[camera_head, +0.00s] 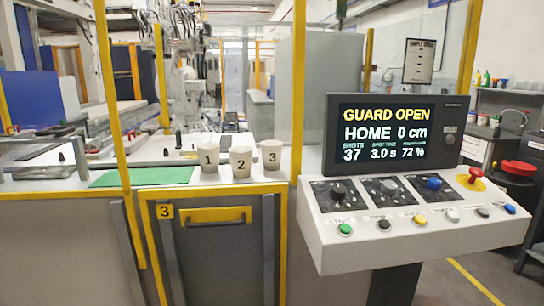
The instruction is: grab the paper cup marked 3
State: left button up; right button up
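The paper cup marked 3 (271,155) stands upright on the white work surface, the rightmost of three cups. The cup marked 2 (241,162) stands to its left and a little nearer. The cup marked 1 (209,158) stands further left. Neither of my grippers shows in the head view.
A yellow-framed guard with an upright post (298,80) stands right of the cups. A control console (408,215) with a screen reading GUARD OPEN fills the right front. A green mat (142,177) lies left of the cups. A yellow-framed cabinet door (215,250) is below.

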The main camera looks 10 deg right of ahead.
aim_at(271, 151)
jog(key=i+j, duration=0.2)
jog(key=i, duration=0.2)
jog(key=i+j, duration=0.2)
jog(key=i, duration=0.2)
jog(key=z, duration=0.05)
